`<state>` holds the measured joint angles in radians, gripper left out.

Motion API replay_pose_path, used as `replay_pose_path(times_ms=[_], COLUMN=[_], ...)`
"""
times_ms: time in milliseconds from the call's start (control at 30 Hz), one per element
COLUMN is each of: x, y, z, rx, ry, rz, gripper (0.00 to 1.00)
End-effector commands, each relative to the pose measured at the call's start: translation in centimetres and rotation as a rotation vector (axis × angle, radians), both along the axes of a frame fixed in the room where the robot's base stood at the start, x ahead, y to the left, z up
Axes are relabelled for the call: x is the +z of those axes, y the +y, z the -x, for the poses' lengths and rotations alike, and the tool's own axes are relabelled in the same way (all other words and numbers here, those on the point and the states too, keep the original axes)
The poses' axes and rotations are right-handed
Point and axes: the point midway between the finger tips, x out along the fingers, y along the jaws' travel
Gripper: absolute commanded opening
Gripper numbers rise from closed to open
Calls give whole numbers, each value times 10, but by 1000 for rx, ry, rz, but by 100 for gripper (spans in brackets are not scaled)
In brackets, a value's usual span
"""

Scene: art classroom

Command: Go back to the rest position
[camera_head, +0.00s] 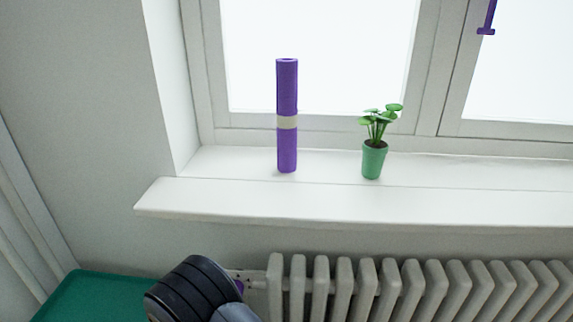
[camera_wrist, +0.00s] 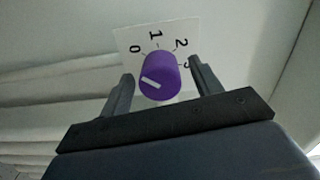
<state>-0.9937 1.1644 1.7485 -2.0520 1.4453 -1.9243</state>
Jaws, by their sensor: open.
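A purple knob (camera_wrist: 160,78) with a white mark on its face sits before a white dial plate (camera_wrist: 133,38) with the numbers 0, 1, 2 and a partly hidden 3. The white mark lies at the lower left of the knob's face. My gripper (camera_wrist: 160,67) is open, one finger on each side of the knob, with visible gaps to it. In the head view only a sliver of the purple knob (camera_head: 240,286) shows beside my dark arm, at the left end of the radiator. My gripper is hidden there.
A ribbed white radiator (camera_head: 365,290) runs under the window sill (camera_head: 235,205). On the sill stand an upright purple roll (camera_head: 287,95) with a pale band and a small plant in a green pot (camera_head: 373,160). A green surface (camera_head: 95,298) is at the lower left.

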Motion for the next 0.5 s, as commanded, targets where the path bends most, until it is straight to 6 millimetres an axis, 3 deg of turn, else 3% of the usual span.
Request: replay_pose_path(times_ms=[500], x=[-4], y=[0], z=[0], rx=[0], ry=[-38], rz=[-473], gripper=[61])
